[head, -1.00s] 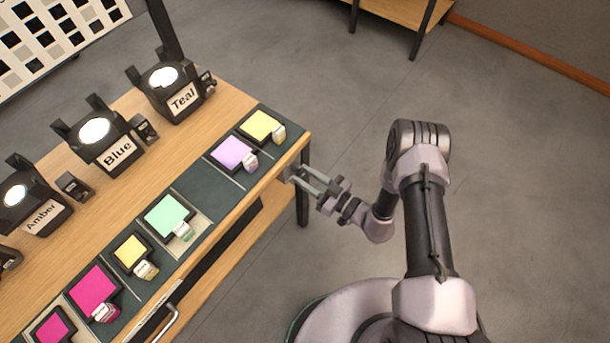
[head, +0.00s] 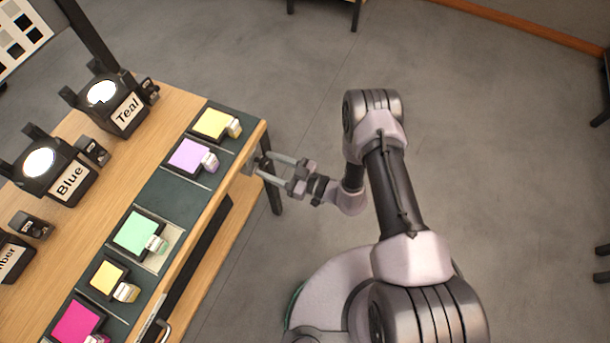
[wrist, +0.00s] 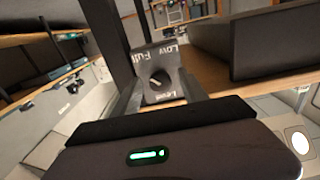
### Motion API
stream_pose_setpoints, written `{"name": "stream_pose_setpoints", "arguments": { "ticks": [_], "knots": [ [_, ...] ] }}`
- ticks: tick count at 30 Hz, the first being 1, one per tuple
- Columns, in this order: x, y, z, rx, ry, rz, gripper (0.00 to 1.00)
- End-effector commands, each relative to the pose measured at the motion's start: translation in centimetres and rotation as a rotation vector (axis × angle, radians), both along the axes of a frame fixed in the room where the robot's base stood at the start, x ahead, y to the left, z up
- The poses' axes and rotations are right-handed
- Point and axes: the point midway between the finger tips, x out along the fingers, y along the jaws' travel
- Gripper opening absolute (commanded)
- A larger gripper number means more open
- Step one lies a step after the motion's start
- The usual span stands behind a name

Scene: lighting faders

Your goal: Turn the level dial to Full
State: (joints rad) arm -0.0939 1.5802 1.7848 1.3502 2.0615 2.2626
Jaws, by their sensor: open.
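The level dial shows in the wrist view as a dark round knob (wrist: 159,81) on a grey plate marked Full on the left, Low on the right and Level below. The lettering looks turned over. I cannot tell where the knob points. In the head view the dial plate (head: 250,164) is a small grey shape at the table's front edge, partly hidden by my fingers. My gripper (head: 262,168) is open, its fingers reaching toward that edge near the right corner. In the wrist view the fingers stand on either side of the dial; contact is not clear.
The wooden table (head: 187,100) carries lamps labelled Teal (head: 108,104) and Blue (head: 55,170), and a row of coloured pads, including a lilac pad (head: 187,156) and a green pad (head: 136,232). A table leg (head: 275,192) stands below my gripper. Floor to the right is clear.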

Motion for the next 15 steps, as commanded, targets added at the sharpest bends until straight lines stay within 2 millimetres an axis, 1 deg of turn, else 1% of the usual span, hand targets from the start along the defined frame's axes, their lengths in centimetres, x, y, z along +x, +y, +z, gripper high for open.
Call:
{"name": "stream_pose_setpoints", "arguments": {
  "ticks": [2, 4, 12, 15],
  "knots": [
    [-0.4, -1.3, 0.2, -0.001, 0.001, -0.006, 0.51],
    [-1.0, -3.0, 0.4, 0.0, 0.003, -0.009, 0.51],
    [-4.4, -11.2, 0.4, 0.002, 0.002, -0.01, 0.51],
    [-5.5, -13.4, 0.3, 0.0, 0.0, -0.008, 0.51]
  ]
}}
